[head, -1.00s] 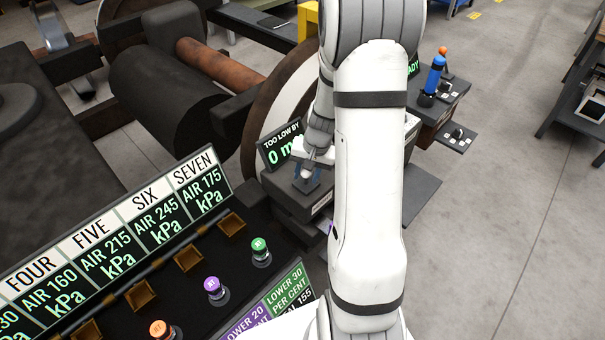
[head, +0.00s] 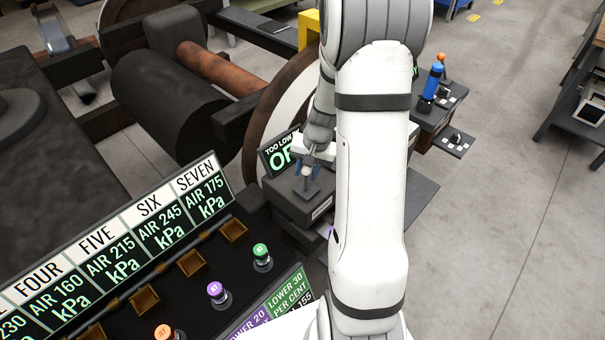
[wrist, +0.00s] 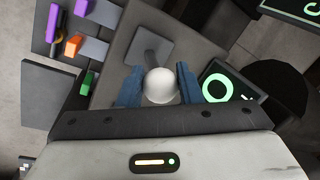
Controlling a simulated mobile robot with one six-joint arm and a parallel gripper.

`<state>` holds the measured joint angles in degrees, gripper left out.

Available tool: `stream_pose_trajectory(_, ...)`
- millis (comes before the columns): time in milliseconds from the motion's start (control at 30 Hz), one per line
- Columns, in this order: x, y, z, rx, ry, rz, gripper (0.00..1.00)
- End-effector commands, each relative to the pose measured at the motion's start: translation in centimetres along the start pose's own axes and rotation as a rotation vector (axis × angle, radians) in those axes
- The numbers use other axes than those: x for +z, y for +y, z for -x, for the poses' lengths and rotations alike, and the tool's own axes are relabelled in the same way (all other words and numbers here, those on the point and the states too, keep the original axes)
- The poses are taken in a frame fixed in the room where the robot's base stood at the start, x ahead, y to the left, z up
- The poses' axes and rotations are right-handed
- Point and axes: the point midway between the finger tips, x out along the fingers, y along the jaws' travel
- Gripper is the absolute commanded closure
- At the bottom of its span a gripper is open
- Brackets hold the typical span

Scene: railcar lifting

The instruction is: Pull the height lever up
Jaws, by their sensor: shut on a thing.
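The height lever shows in the wrist view as a round white knob (wrist: 160,86) on a grey stem, above a square base plate. My gripper's blue fingers (wrist: 158,88) are shut on the knob, one on each side. In the head view my gripper (head: 307,172) is at the lever on top of a dark grey box (head: 290,207). The knob there is small and partly covered by the fingers.
A dark console (head: 215,265) with a row of pressure signs and coloured knobs stands front left. A rusty wheel (head: 262,115) stands behind the lever box. A blue-handled control (head: 433,82) is at the back right.

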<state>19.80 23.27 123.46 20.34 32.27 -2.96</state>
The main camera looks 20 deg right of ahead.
Motion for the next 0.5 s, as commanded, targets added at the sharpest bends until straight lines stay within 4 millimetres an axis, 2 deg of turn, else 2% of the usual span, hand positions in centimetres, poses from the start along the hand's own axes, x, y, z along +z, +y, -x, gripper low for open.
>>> stream_pose_trajectory(233,-0.16,0.1,0.31,0.0,0.004,0.0,1.0)
stream_pose_trajectory(267,-0.17,0.1,0.32,0.0,0.005,0.0,0.67)
stream_pose_trajectory(500,-0.11,0.02,0.23,0.0,0.003,0.001,0.48)
